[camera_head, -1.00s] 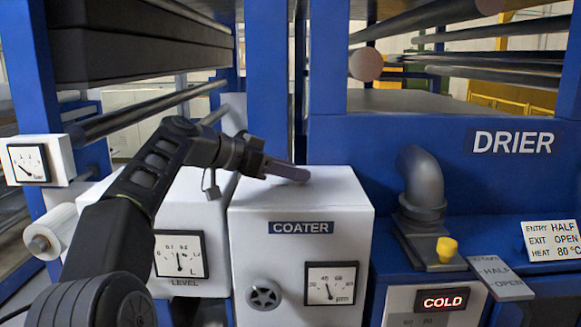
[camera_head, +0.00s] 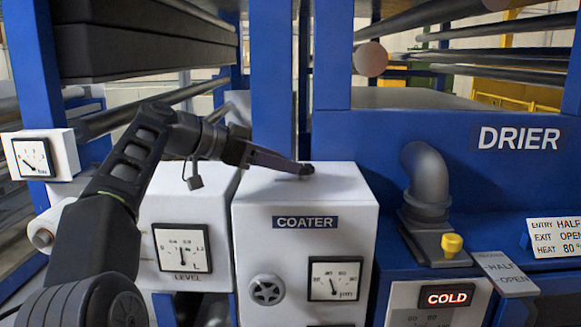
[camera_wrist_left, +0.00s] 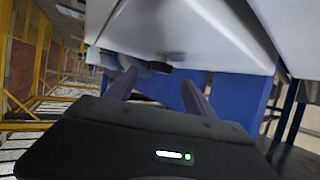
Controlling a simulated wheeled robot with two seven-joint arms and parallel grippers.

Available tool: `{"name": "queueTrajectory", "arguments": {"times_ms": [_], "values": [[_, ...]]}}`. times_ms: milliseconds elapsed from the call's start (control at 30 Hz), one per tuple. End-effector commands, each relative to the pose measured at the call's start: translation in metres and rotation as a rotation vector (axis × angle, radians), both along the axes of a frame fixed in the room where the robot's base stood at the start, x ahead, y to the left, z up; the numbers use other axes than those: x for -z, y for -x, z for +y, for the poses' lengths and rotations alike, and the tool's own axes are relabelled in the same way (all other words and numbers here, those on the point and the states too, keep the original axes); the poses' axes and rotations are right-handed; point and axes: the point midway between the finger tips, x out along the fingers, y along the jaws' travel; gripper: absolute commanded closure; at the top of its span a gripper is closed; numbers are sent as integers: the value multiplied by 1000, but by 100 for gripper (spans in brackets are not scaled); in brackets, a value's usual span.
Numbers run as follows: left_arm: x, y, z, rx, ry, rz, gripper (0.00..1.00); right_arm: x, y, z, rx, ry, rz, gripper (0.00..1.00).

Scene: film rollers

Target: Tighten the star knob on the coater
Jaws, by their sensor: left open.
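The coater (camera_head: 345,215) is a white box with a blue COATER label. Its grey star knob (camera_head: 266,290) is on the lower left of the front face, beside a dial gauge (camera_head: 335,279). My left gripper (camera_head: 304,170) is open and empty, in front of the coater's top in the head view, well above the knob. In the left wrist view its two fingers (camera_wrist_left: 160,88) are spread apart beneath a pale box surface. A dark grey part (camera_wrist_left: 150,66) shows beyond them; I cannot tell what it is. My right gripper is out of view.
The LEVEL box (camera_head: 170,220) stands left of the coater. Right of it is the blue drier (camera_head: 360,140) with a grey bent pipe (camera_head: 427,180), a yellow knob (camera_head: 452,243) and a COLD display (camera_head: 447,296). Rollers and blue posts are behind.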

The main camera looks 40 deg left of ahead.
Motion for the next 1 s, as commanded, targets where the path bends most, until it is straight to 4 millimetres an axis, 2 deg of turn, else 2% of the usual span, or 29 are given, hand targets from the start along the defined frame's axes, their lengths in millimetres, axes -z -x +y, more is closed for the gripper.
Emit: {"name": "queueTrajectory", "arguments": {"times_ms": [100,300,1000], "values": [[-8,17,8,-3,0,-1,37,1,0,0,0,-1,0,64],[-14,30,13,0,0,-1,37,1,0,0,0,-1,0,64],[-14,31,13,1,0,0,37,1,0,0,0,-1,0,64]]}}
